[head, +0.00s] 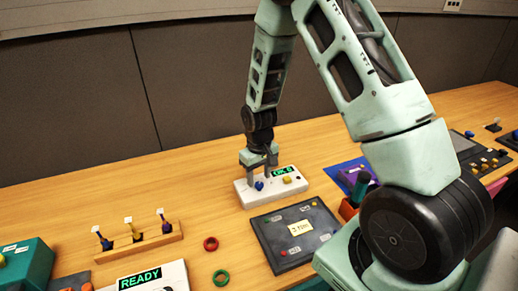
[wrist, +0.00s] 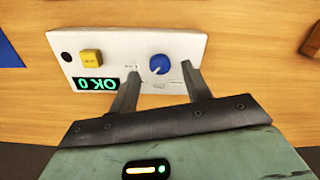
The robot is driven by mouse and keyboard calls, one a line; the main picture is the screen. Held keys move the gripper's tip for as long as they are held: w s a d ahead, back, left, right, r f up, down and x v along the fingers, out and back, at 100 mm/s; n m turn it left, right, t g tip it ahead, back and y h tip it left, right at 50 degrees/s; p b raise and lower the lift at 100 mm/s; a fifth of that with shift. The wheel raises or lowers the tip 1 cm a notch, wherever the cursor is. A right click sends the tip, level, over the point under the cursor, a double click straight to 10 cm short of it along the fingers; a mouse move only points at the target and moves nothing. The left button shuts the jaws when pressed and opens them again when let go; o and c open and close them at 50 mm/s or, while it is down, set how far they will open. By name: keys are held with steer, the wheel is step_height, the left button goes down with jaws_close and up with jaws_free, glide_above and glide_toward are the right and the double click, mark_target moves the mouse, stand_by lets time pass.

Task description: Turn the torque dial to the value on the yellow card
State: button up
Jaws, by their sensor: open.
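The torque dial is a blue knob (head: 259,185) on a white box (head: 242,196). The knob also shows in the wrist view (wrist: 160,64), with a light pointer line on it. My gripper (head: 258,174) points down over the box, open. In the wrist view its two fingertips (wrist: 160,71) are on either side of the knob, with gaps, apart from it. The box's green display (wrist: 97,84) shows upside down and seems to read "OK 0". A pale yellow card (head: 300,228), seemingly reading "3 Nm", lies on a dark panel (head: 268,247).
A yellow button (wrist: 92,59) is on the same box. A wooden rack (head: 137,245) with small switches stands left. A white box with a "READY" display (head: 140,278) is in front.

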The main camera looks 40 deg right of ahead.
mark_target(259, 184)
step_height(259, 184, up, 15)
steer(key=b, duration=0.1)
steer(key=shift+r, duration=0.2)
stand_by(0.5)
steer(key=s+a+r+n, duration=0.1)
steer(key=s+a+n, duration=0.1)
steer(key=s+a, duration=0.5)
steer(key=s+a+r+n, duration=0.2)
steer(key=a, duration=0.8)
steer(key=s+a+n, duration=0.2)
steer(key=s+a, duration=0.1)
steer(key=s, duration=0.4)
steer(key=s+a+n, duration=0.2)
steer(key=s+a, duration=0.2)
steer(key=s, duration=0.4)
steer(key=shift+s+a+y, duration=0.2)
steer(key=shift+a+y, duration=0.1)
